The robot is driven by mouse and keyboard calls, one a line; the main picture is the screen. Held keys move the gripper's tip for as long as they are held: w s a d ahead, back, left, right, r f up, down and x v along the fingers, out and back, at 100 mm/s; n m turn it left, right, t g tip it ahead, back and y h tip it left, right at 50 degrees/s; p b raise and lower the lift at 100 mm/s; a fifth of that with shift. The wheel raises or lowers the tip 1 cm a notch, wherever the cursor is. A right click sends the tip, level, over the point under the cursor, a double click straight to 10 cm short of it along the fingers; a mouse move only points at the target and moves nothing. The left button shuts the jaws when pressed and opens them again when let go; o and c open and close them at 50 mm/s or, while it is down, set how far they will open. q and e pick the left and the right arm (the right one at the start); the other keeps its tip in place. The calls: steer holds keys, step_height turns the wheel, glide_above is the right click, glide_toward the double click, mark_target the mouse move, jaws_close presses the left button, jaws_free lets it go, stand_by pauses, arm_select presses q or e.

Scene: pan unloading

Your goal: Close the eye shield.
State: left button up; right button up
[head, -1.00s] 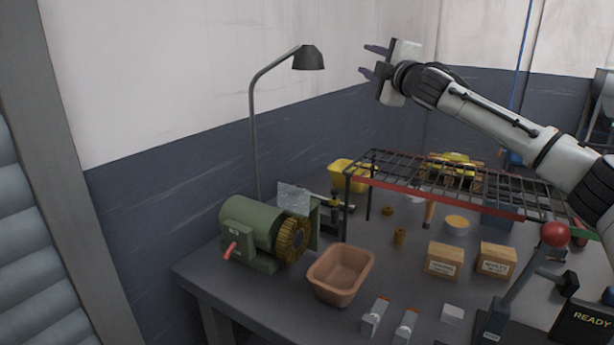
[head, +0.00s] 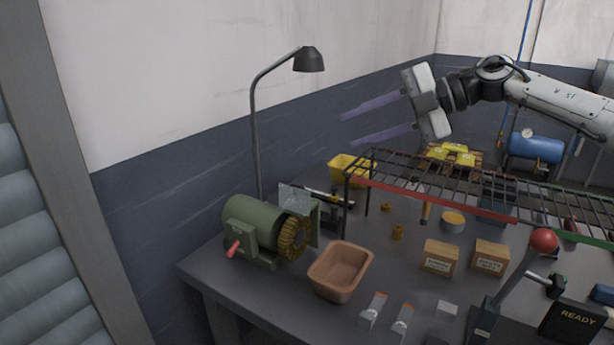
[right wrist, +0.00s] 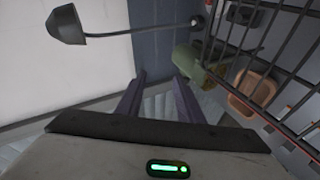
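The eye shield (head: 294,198) is a clear, pale panel above the brass-coloured wire wheel (head: 293,237) of the green bench grinder (head: 250,220), at the left of the bench. It looks tilted up, clear of the wheel's front. My right gripper (head: 344,128) is open and empty, in the air above and to the right of the grinder, its purple fingers pointing left. In the right wrist view its two fingers (right wrist: 160,88) stand apart with nothing between them, and the green grinder (right wrist: 188,62) shows beyond them. My left gripper is not in view.
A lamp (head: 309,60) rises behind the grinder. A wire rack (head: 440,188) stands right of it, below my right arm. A brown bin (head: 341,270), two cardboard boxes (head: 440,258) and a lever with a red knob (head: 543,241) are on the bench.

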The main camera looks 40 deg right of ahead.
mark_target(304, 187)
steer(key=w+a+f+g, duration=0.1)
steer(key=a+f, duration=0.2)
steer(key=w+a+f+g, duration=0.1)
steer(key=a+f, duration=0.2)
steer(key=w+a+f+g, duration=0.1)
steer(key=a+f, duration=0.2)
steer(key=f, duration=0.1)
steer(key=shift+a+n+h+p, duration=0.15)
steer(key=shift+n+h+p, duration=0.15)
steer(key=shift+h+p, duration=0.1)
steer(key=shift+c, duration=0.3)
jaws_close()
